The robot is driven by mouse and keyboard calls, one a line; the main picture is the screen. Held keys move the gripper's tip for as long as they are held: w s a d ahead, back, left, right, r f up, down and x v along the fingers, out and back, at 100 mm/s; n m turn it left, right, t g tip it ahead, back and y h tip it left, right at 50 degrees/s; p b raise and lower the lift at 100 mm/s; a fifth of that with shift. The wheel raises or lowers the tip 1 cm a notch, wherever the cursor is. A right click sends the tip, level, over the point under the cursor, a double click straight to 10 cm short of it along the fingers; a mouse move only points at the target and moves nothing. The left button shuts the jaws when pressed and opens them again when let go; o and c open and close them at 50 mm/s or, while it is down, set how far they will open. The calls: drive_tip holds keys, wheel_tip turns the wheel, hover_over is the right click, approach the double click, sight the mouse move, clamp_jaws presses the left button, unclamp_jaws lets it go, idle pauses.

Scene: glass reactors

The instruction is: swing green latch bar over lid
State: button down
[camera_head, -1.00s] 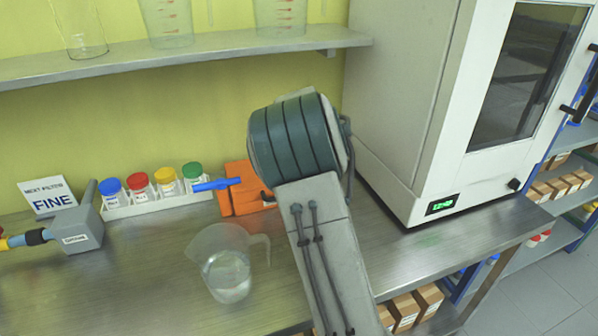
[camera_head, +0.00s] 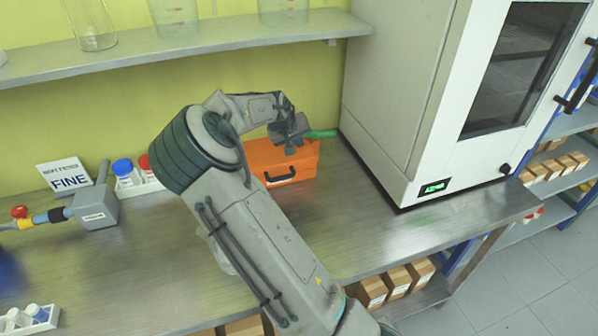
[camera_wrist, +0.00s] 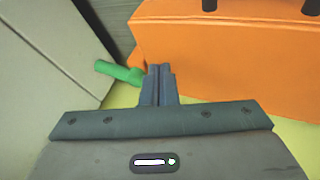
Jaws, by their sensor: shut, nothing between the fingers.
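The orange case (camera_head: 303,166) stands on the steel bench against the wall, with a black handle on its front. The green latch bar (camera_head: 322,134) sticks out to the right from behind my gripper (camera_head: 293,138), toward the white cabinet. In the wrist view the green bar (camera_wrist: 118,71) lies just left of my gripper's fingertips (camera_wrist: 159,70). The fingers are shut with nothing between them. I cannot tell whether they touch the bar. The orange case (camera_wrist: 225,60) is right of the fingers there. My gripper hides part of the case top and the bar's inner end.
The white cabinet (camera_head: 395,110) stands close on the right of the case. A shelf with glass vessels (camera_head: 180,48) is above. A grey filter box (camera_head: 95,210) and lidded bottles (camera_head: 126,172) are at the left. My arm covers the middle of the bench.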

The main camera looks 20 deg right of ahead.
drive_tip(key=b+v, duration=0.2)
drive_tip(key=v, duration=0.8)
drive_tip(key=s+a+y, duration=0.1)
drive_tip(key=s+y, duration=0.2)
drive_tip(key=s, duration=0.7)
drive_tip(key=s+a+r+g+y+p, duration=0.1)
drive_tip(key=s+y, duration=0.2)
drive_tip(key=s, duration=0.6)
drive_tip(key=shift+s+a, duration=0.3)
drive_tip(key=shift+s, duration=0.05)
